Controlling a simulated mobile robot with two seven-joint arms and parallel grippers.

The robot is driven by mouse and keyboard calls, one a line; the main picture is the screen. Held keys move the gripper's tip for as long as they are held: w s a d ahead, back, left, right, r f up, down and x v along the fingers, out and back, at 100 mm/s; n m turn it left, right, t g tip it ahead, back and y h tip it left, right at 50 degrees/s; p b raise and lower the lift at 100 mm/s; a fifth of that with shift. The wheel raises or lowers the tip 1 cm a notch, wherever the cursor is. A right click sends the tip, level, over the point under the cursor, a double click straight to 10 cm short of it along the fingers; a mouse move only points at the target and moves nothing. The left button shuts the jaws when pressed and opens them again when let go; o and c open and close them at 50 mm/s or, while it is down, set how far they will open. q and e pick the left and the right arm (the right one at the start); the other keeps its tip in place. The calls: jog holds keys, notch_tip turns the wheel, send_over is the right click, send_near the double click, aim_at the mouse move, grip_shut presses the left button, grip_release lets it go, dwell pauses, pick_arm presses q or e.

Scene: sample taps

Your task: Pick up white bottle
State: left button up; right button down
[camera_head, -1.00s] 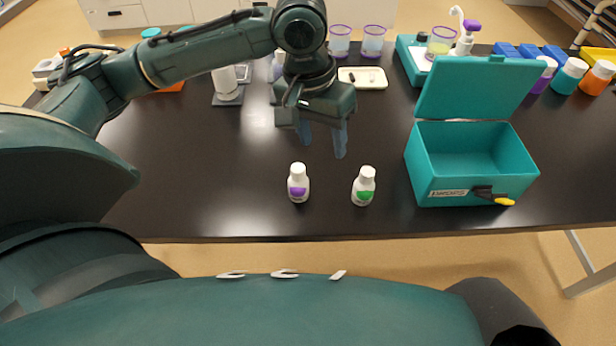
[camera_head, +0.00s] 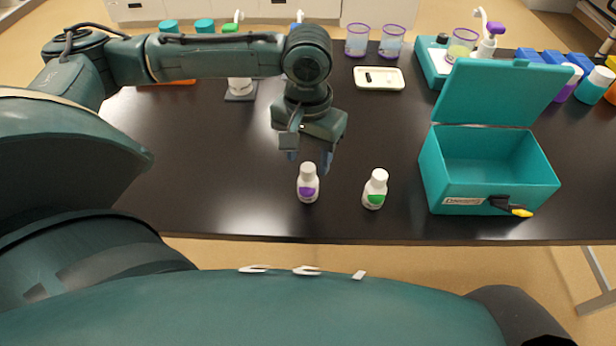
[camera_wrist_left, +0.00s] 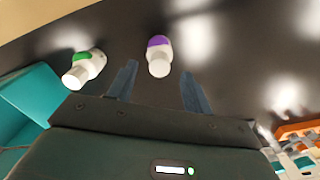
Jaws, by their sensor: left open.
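Two white bottles stand upright near the front edge of the black table. One white bottle has a purple label (camera_head: 308,184); the other has a green label (camera_head: 375,189) and stands to its right. My left gripper (camera_head: 310,160) is open, just behind and above the purple-label bottle. In the left wrist view, the purple-label bottle (camera_wrist_left: 159,57) shows ahead, between the lines of the two open fingers (camera_wrist_left: 154,88). The green-label bottle (camera_wrist_left: 85,68) lies outside the fingers there. Nothing is between the fingertips that I can see as held. My right gripper is not in view.
An open teal box (camera_head: 490,190) with a raised lid stands right of the bottles. A white tray (camera_head: 393,84), purple-rimmed cups (camera_head: 357,40) and more containers stand at the back. The table's left front is clear.

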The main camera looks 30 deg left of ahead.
aim_at(308, 167)
pick_arm(q)
notch_tip(308, 167, down, 4)
jog(key=shift+r, duration=0.25)
grip_shut()
dwell(0.4)
